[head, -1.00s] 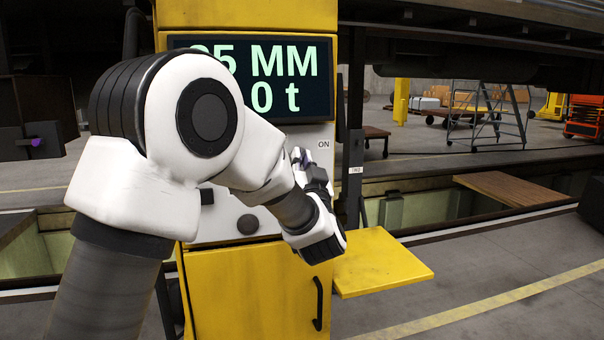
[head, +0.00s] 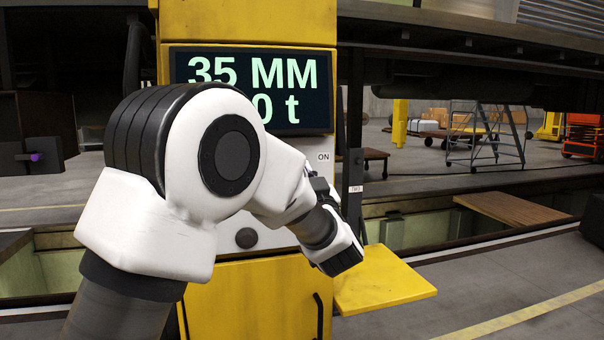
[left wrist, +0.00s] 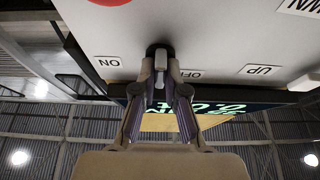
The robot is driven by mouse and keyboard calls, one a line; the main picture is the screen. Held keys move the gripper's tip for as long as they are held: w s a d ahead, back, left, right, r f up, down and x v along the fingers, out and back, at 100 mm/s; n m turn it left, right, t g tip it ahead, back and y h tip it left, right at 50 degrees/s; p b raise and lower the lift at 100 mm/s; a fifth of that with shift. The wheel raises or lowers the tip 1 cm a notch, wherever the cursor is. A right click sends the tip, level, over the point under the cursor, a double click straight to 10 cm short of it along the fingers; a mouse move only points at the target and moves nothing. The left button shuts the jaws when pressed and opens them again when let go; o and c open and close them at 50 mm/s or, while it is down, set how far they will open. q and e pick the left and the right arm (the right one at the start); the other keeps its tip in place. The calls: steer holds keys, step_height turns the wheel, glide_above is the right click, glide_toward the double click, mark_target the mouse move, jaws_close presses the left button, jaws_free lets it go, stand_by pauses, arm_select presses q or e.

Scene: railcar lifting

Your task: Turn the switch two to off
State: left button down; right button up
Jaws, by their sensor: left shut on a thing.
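The switch (left wrist: 160,58), a small light-grey lever on a black base, is on the control panel (left wrist: 205,30) in the left wrist view. An ON label (left wrist: 107,62) lies to its left and an OFF label (left wrist: 193,75) to its right. My left gripper (left wrist: 160,75) has its fingertips closed around the lever, which points toward the camera between them. In the head view my left arm and hand cover the switch; only the panel's ON label (head: 323,157) shows above the hand. My right gripper is in neither view.
A display (head: 250,90) reading 35 MM and 0 t sits above the panel on a yellow cabinet (head: 250,300). A yellow shelf (head: 390,285) juts out at right, by a post with a TWO label (head: 356,189). UP (left wrist: 263,71) and DOWN (left wrist: 302,6) labels are nearby.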

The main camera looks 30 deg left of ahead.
arm_select(q)
steer(key=c, duration=1.2)
jaws_free()
steer(key=shift+a+f, duration=0.1)
steer(key=shift+f, duration=0.1)
steer(key=v, duration=0.7)
steer(key=shift+s+d, duration=0.15)
steer(key=shift+d, duration=0.1)
